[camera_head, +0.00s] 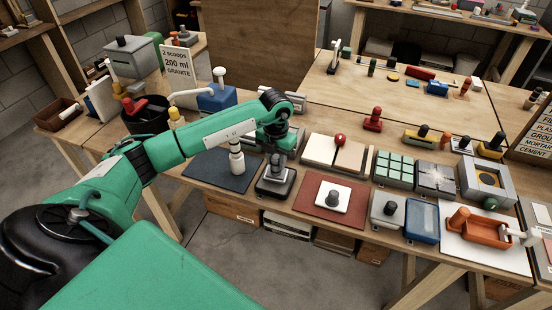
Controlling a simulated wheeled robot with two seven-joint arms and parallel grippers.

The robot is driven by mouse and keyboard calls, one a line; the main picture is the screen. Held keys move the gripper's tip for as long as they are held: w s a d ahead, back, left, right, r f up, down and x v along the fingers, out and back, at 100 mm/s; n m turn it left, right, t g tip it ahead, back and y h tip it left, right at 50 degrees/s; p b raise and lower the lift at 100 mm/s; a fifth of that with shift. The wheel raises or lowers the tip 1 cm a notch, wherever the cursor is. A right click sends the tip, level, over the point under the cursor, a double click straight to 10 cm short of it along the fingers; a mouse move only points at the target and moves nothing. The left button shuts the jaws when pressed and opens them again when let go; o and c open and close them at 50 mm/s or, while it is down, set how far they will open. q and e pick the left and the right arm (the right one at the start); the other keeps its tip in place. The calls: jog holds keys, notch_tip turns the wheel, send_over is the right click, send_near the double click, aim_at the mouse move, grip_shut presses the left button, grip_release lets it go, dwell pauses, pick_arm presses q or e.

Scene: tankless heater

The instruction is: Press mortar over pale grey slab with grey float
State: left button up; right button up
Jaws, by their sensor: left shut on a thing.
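My left gripper (271,150) points down near the front edge of the bench. It is shut on a grey handle of what looks like the grey float (275,183), a squarish piece with a dark rim that sits at or just above the bench. I cannot tell whether it touches the surface. A pale grey slab (436,177) with lighter crossing lines lies further right, beside a green-tiled block (394,169). Its lighter lines may be mortar, but they are too small to tell. My right gripper is not in view.
Left of the float are a dark mat (222,177) and a white bottle-like piece (236,161). Right of it, a red mat (310,198) bears a white plate with a dark knob. A red-knobbed board (320,152), a grey block (388,209) and an orange tray (474,229) crowd the bench.

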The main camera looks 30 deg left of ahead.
pick_arm(q)
jog(key=shift+f, duration=0.35)
jog(key=shift+f+b, duration=0.2)
jog(key=shift+b, duration=0.25)
dwell(1.1)
jog(key=shift+r, duration=0.1)
jog(key=shift+r+p, duration=0.8)
jog(key=shift+r, duration=0.4)
jog(key=shift+r+p, duration=1.2)
jog(key=shift+r, duration=1.1)
